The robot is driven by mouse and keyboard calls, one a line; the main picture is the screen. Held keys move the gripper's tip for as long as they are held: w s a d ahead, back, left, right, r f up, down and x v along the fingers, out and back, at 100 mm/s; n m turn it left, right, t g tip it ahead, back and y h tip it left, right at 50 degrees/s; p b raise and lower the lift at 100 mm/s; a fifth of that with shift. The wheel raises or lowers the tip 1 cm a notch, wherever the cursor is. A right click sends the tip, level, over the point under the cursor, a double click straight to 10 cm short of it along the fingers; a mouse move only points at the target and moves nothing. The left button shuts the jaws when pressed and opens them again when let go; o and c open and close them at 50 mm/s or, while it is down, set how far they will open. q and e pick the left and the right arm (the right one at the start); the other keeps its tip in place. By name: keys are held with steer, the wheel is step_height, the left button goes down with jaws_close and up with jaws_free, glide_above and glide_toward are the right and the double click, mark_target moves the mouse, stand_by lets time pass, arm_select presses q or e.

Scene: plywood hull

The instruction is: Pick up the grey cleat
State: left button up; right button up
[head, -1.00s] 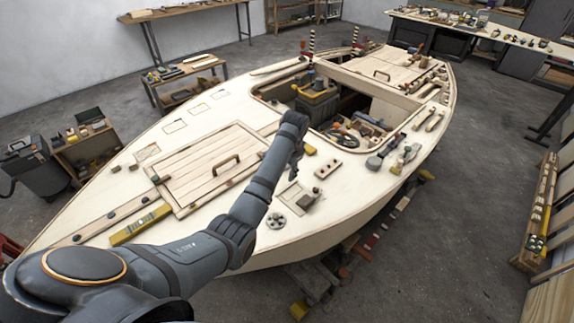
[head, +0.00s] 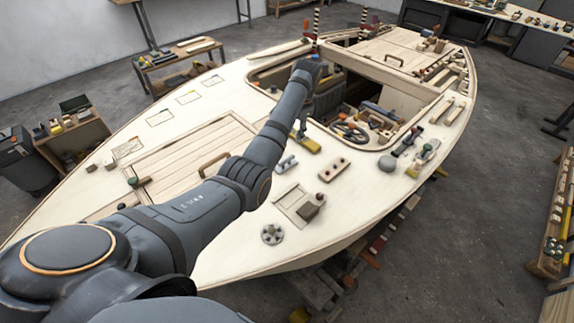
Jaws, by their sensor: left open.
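The grey cleat (head: 286,164) appears to be the small blue-grey piece lying on the pale plywood deck, just right of the arm's forearm. My left gripper (head: 301,131) hangs down from the end of the arm, beyond the cleat and a little to its right. It is small in the picture and partly hidden by the arm. It is open and apart from the cleat, close to a yellow piece (head: 310,145) on the deck. My right gripper is not in view.
A wooden block with dark holes (head: 334,169), a square frame with a brown block (head: 311,208) and a round grey fitting (head: 271,235) lie nearby on the deck. The open cockpit holds a dark wheel (head: 350,132). A hatch handle (head: 213,164) stands left of the arm.

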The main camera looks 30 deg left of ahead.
arm_select(q)
steer(key=f+b, duration=0.1)
steer(key=f, duration=0.1)
glide_above(287, 159)
steer(key=d, duration=0.1)
steer(key=f, duration=0.4)
steer(key=w+f, duration=0.1)
steer(key=f, duration=0.1)
steer(key=shift+f+b, duration=0.3)
steer(key=shift+b, duration=0.05)
steer(key=shift+f, duration=0.2)
steer(key=f, duration=0.1)
steer(key=s+f, duration=0.1)
steer(key=f, duration=0.1)
steer(key=a+f+p, duration=0.1)
steer(key=shift+s+f, duration=0.15)
steer(key=shift+f, duration=0.15)
steer(key=shift+a+f, duration=0.1)
steer(key=shift+f, duration=0.1)
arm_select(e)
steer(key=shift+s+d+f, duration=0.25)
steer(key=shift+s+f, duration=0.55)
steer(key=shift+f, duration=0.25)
arm_select(q)
jaws_close()
